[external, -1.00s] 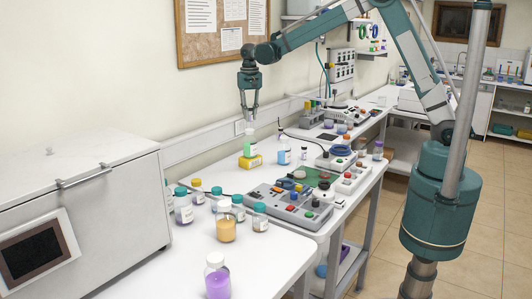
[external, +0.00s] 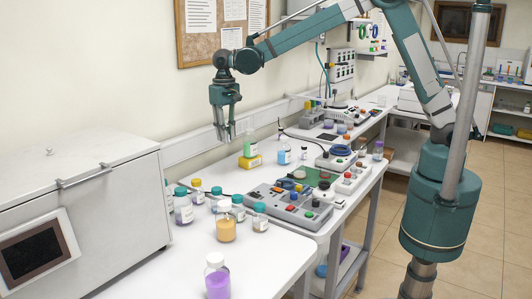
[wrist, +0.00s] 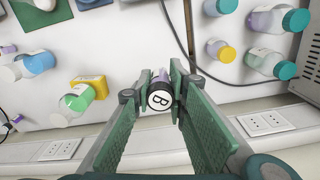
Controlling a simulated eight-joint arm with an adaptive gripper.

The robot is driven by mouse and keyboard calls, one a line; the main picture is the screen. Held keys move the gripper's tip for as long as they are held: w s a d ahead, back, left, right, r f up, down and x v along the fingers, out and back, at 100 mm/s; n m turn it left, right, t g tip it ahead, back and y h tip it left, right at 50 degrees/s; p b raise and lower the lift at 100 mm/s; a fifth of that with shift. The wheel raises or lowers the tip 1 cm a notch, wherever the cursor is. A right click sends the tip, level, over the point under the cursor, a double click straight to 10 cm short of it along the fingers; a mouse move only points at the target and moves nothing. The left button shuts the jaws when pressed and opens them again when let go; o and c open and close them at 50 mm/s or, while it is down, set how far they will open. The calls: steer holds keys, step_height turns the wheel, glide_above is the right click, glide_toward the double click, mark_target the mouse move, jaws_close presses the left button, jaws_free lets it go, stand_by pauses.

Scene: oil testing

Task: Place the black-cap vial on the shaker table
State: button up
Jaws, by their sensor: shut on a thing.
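The black-cap vial (wrist: 159,99) is between the fingers of my gripper (wrist: 157,94) in the wrist view. Its dark-rimmed cap has a white top marked "B", and a little purple shows beyond it. My gripper is shut on it. In the external view my gripper (external: 224,136) hangs fingers down above the back of the bench, left of the green bottle (external: 250,143); the vial is too small to make out there. I cannot tell for certain which device is the shaker table; a grey control unit (external: 290,205) and a green plate (external: 318,175) stand on the bench to the right.
The green bottle stands by a yellow block (external: 250,161). A blue bottle (external: 284,156) is to their right. Several teal- and yellow-capped bottles (external: 183,210) crowd the front left, near a large white box (external: 85,220). A dark cable (wrist: 178,35) crosses the bench.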

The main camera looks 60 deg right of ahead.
steer(key=s+a+n+b, duration=0.1)
steer(key=s+a+n, duration=0.7)
steer(key=s+a, duration=2.5)
step_height(320, 180, down, 11)
steer(key=shift+w, duration=0.25)
steer(key=shift+f, duration=3.15)
steer(key=shift+f, duration=1.85)
steer(key=shift+f, duration=0.2)
